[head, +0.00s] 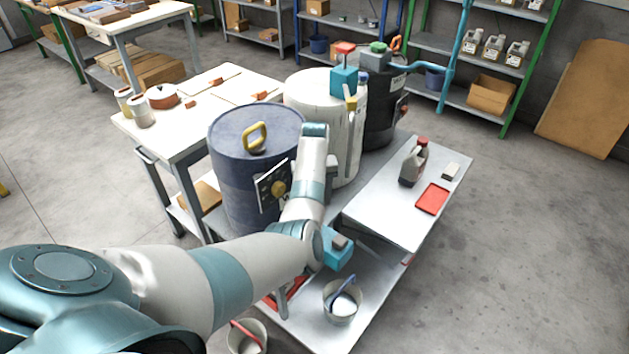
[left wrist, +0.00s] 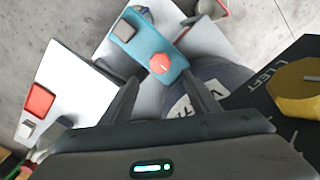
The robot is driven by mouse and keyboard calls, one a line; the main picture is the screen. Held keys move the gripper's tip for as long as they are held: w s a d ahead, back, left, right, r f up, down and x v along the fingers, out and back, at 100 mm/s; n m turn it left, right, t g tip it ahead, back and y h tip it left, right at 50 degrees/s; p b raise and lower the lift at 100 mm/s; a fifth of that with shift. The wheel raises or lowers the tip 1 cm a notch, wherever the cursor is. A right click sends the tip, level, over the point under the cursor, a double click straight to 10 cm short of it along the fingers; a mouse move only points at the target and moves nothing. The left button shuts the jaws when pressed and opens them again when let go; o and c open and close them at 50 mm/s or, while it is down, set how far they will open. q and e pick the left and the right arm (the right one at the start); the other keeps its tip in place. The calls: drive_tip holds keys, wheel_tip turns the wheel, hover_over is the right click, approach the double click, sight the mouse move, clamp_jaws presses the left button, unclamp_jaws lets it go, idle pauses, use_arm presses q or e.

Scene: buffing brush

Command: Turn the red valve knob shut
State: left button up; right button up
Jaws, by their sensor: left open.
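The red valve knob (left wrist: 160,64) is a small octagonal knob with a pale line, on a teal valve block (left wrist: 150,45) beside a square grey piece (left wrist: 124,31). My left gripper (left wrist: 160,80) is open and empty; its fingers point toward the block, one on each side of the knob in the picture. I cannot tell how far short of the knob they are. In the head view the teal block (head: 338,252) shows low in front of the blue drum (head: 235,175), and my forearm hides the knob and the fingers. My right gripper is not in view.
A black panel with a yellow knob (left wrist: 300,88) on the blue drum is close to the gripper's right in the wrist view. A bucket (head: 342,303) stands below the valve. A red tray (head: 432,198) and grey jug (head: 412,166) stand on the white shelf. Another red-topped teal valve (head: 344,77) stands behind.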

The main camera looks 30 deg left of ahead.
use_arm(q)
wheel_tip(320, 180, up, 7)
drive_tip(key=shift+r+b, duration=0.2)
drive_tip(key=shift+b, duration=0.1)
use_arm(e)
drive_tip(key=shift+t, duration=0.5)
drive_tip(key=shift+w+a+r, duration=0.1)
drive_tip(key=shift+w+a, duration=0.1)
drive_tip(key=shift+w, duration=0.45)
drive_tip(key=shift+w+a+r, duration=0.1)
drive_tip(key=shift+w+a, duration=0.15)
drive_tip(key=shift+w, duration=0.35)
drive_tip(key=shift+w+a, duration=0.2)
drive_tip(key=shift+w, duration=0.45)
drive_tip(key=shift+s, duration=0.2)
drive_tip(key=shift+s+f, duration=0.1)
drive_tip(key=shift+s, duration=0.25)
use_arm(q)
drive_tip(key=shift+f, duration=0.1)
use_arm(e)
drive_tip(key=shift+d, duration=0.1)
